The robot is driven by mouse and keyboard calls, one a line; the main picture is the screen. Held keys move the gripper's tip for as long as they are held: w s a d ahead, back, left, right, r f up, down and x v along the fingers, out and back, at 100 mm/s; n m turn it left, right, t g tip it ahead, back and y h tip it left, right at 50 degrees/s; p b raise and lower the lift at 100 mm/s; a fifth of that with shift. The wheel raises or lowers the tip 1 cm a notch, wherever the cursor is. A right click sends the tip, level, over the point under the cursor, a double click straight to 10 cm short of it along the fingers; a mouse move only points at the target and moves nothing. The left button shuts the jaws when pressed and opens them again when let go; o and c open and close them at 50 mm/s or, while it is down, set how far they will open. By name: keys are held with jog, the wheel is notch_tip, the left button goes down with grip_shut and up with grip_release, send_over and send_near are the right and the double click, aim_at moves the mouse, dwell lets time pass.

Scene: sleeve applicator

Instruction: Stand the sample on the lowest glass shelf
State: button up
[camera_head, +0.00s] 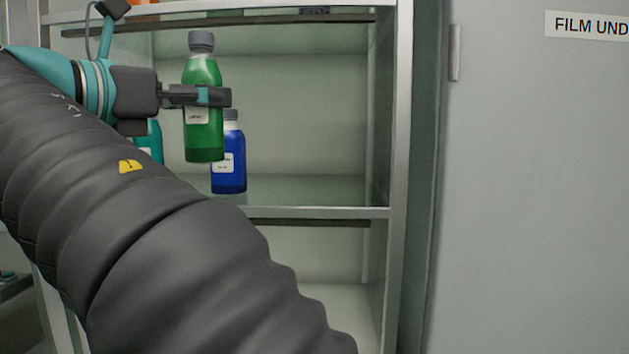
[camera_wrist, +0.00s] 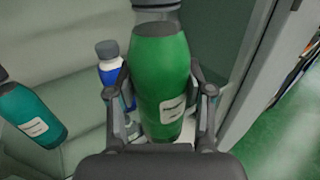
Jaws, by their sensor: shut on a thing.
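A green bottle (camera_head: 204,75) with a grey cap and a white label is upright in my gripper (camera_head: 226,97). It is the likely sample, though no view names it. My gripper is shut around its middle. In the wrist view the green bottle (camera_wrist: 161,75) sits between the two fingers (camera_wrist: 165,100). The glass shelf (camera_head: 300,190) with a metal front edge lies below the bottle in the head view. The bottle appears held above it, in front of a blue bottle. A lower level of the cabinet (camera_head: 325,300) shows beneath, partly hidden by my arm.
A blue bottle (camera_head: 229,165) stands on the glass shelf. A teal bottle (camera_head: 152,140) is left of it, mostly hidden by my arm; it also shows in the wrist view (camera_wrist: 32,112). The shelf's right part is clear. A metal upright (camera_head: 399,150) bounds the cabinet at right.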

jog(key=s+d+x, duration=0.2)
jog(key=d+x, duration=0.1)
jog(key=x, duration=1.6)
jog(key=shift+d+f+b, duration=0.15)
jog(key=shift+f+b, duration=0.5)
jog(key=shift+f, duration=1.1)
jog(key=shift+d+f+b, duration=0.15)
jog(key=shift+f+b, duration=0.5)
jog(key=shift+f, duration=1.1)
jog(key=shift+f, duration=0.1)
jog(key=o, duration=1.4)
jog(key=v, duration=1.2)
